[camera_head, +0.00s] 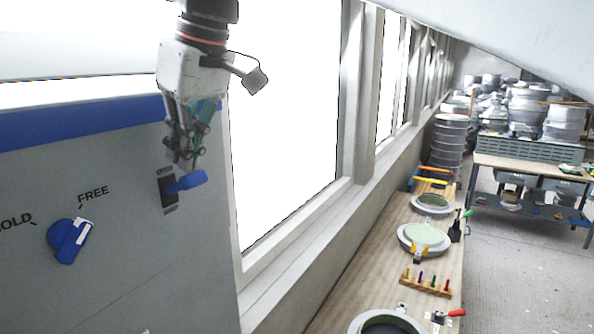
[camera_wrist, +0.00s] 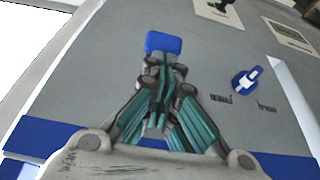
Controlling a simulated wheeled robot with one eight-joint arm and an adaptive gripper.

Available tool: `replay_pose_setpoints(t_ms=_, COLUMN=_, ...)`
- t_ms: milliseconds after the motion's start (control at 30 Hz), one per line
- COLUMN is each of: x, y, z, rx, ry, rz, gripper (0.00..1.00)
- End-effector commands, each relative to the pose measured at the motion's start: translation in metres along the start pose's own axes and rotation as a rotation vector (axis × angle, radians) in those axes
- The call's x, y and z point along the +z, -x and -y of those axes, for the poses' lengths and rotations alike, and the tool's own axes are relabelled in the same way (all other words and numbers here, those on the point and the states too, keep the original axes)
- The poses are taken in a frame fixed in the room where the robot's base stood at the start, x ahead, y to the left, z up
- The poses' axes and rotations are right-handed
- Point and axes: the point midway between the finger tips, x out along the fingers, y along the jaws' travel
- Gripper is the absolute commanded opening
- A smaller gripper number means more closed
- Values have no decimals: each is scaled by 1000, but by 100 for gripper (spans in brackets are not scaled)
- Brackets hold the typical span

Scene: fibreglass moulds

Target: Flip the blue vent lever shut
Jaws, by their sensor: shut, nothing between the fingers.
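The blue vent lever (camera_head: 187,181) sticks out from a dark slotted plate (camera_head: 169,196) on the grey panel, pointing right and toward me. Small lettering above the plate is too small to read surely. My gripper (camera_head: 186,164) is shut and empty, pointing down just above the lever; touching or apart I cannot tell. In the wrist view the lever's blue end (camera_wrist: 163,42) shows just beyond my closed fingertips (camera_wrist: 163,66). The fingers hide the lever's base and plate there.
A blue rotary knob (camera_head: 69,241) marked HOLD and FREE sits left of the lever on the same panel (camera_head: 120,285). A window frame (camera_head: 345,190) stands close to the right. A wooden bench (camera_head: 375,257) holds round moulds and tools.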

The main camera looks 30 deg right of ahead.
Motion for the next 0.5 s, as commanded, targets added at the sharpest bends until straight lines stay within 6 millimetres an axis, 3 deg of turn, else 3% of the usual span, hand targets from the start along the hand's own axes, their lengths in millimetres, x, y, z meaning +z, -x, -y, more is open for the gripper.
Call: replay_pose_setpoints(t_ms=500, x=43, y=-26, z=-6, rx=9, ry=-14, rz=-444, gripper=0)
